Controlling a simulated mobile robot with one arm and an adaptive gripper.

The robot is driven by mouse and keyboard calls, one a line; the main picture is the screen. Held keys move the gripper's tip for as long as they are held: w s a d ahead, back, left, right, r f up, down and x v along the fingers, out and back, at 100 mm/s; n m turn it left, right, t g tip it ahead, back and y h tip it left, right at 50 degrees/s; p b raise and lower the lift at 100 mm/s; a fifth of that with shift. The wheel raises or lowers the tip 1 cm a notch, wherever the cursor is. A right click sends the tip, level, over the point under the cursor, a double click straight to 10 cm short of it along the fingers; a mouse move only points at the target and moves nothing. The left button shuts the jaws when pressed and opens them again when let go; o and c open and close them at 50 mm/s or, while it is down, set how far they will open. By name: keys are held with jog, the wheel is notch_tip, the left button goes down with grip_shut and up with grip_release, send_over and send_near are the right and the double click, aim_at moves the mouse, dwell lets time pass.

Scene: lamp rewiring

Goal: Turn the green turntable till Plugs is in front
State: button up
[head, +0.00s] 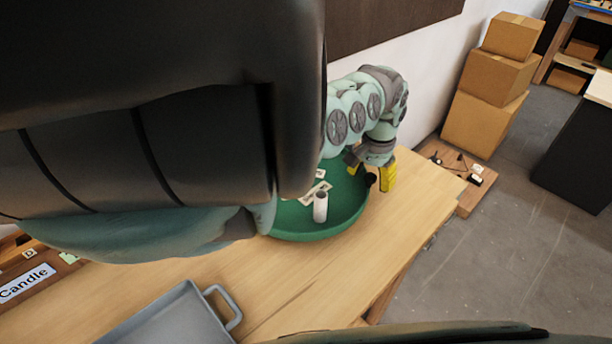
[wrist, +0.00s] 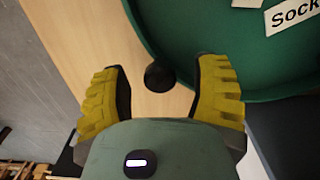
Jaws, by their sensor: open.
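The green turntable (head: 345,214) is a round, rimmed tray on the wooden table, partly hidden by my arm in the head view. A white cylinder (head: 320,207) stands on it beside pale cards (head: 316,191) too small to read. In the wrist view, the turntable (wrist: 185,30) shows a label that begins "Sock" (wrist: 292,16); the rest is cut off. No Plugs label is readable. A black knob (wrist: 159,77) is at the turntable's outer edge. My gripper (head: 371,174) is open, its yellow fingers on either side of the knob, with gaps between in the wrist view (wrist: 162,82).
A grey tray (head: 165,318) with a handle lies at the table's front. A "Candle" label (head: 27,283) is at the left. Cardboard boxes (head: 487,90) are stacked beyond the table's right end. Bare tabletop (head: 300,275) lies in front of the turntable.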

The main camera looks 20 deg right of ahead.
grip_shut()
dwell(0.4)
jog(key=shift+w+r, duration=0.1)
jog(key=shift+w, duration=0.05)
